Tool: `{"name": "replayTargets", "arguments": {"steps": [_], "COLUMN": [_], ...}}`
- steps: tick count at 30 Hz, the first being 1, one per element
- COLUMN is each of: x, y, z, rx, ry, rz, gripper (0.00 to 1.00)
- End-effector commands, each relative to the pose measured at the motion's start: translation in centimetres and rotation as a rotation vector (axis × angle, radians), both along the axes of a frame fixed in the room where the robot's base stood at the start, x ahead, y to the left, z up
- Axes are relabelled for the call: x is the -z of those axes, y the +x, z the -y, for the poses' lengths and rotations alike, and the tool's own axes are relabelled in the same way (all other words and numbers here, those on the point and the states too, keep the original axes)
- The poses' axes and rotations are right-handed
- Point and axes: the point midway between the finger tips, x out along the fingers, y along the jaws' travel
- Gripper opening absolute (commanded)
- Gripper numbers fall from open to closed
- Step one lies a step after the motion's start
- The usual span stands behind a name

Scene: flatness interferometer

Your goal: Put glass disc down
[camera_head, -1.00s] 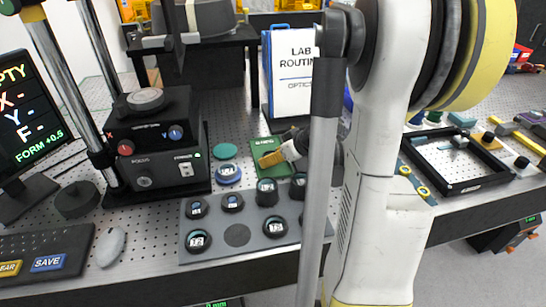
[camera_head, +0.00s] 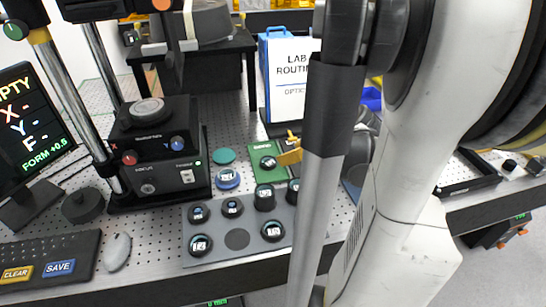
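A dark-rimmed glass disc (camera_head: 267,162) with a small label lies on the green mat (camera_head: 256,150), behind the grey holder. My gripper (camera_head: 291,147) has yellow fingertips and is just right of this disc, apart from it. Two yellow tips show a gap between them, with nothing seen held. My arm hides the rest of the gripper and the mat's right side. The grey holder (camera_head: 215,262) bears several similar labelled discs, and one round place (camera_head: 237,239) in it is bare.
A blue-rimmed disc (camera_head: 228,179) and a teal disc (camera_head: 224,156) lie left of the mat. The black instrument (camera_head: 155,150) stands further left. The lab routine sign (camera_head: 292,72) stands behind the mat. A mouse (camera_head: 117,252) and keyboard (camera_head: 45,262) are front left.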

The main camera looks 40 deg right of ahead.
Motion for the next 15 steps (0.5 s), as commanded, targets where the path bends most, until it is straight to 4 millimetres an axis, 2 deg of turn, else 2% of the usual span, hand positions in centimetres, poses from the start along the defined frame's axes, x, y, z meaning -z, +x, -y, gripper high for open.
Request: {"name": "replayTargets", "arguments": {"steps": [4,7,8,11,12,15], "x": [-0.2,-0.6,-0.8,-1.8,-2.2,-3.2], "y": [0.0,0.7,1.1,2.0,2.1,1.6], "z": [-0.3,-2.6,-3.8,-9.2,-11.7,-17.7], "rx": [-0.002,-0.009,-0.011,-0.014,-0.012,-0.001], "ry": [0.002,0.016,0.022,0.042,0.045,0.037], "rz": [-0.004,-0.033,-0.047,-0.112,-0.141,-0.194], "gripper": [0.52,0.52,0.52,0.52,0.52,0.52]}}
